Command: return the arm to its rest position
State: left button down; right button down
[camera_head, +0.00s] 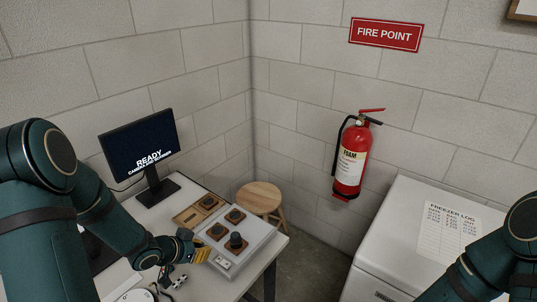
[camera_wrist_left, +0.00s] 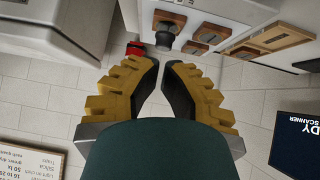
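My left arm (camera_head: 105,220) comes in from the left over the desk. Its left gripper (camera_head: 201,250), with yellow fingers, is beside the near left edge of a pale box with dark knobs. In the left wrist view the same gripper (camera_wrist_left: 161,66) has a narrow gap between its dark finger pads, with nothing between them. My right arm (camera_head: 490,255) shows only in part at the lower right. Its gripper is out of view.
The pale box (camera_head: 252,240) stands on the desk (camera_head: 155,212) near a monitor (camera_head: 140,146). A wooden stool (camera_head: 260,197) is behind the desk. A red extinguisher (camera_head: 352,160) hangs on the wall. A white freezer (camera_head: 405,215) stands at right.

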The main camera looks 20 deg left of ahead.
pick_arm(q)
jog(key=s+d+f+n+g, duration=0.2)
jog(key=s+d+f, duration=0.2)
jog(key=d, duration=0.3)
jog(key=s+d+f+n+g+b, duration=0.1)
jog(key=s+d+f+n+g, duration=0.1)
jog(key=s+d+f, duration=0.2)
jog(key=s+d+f+n+g, duration=0.2)
jog(key=s+d+f, duration=0.2)
jog(key=d, duration=0.7)
jog(key=shift+f, duration=0.25)
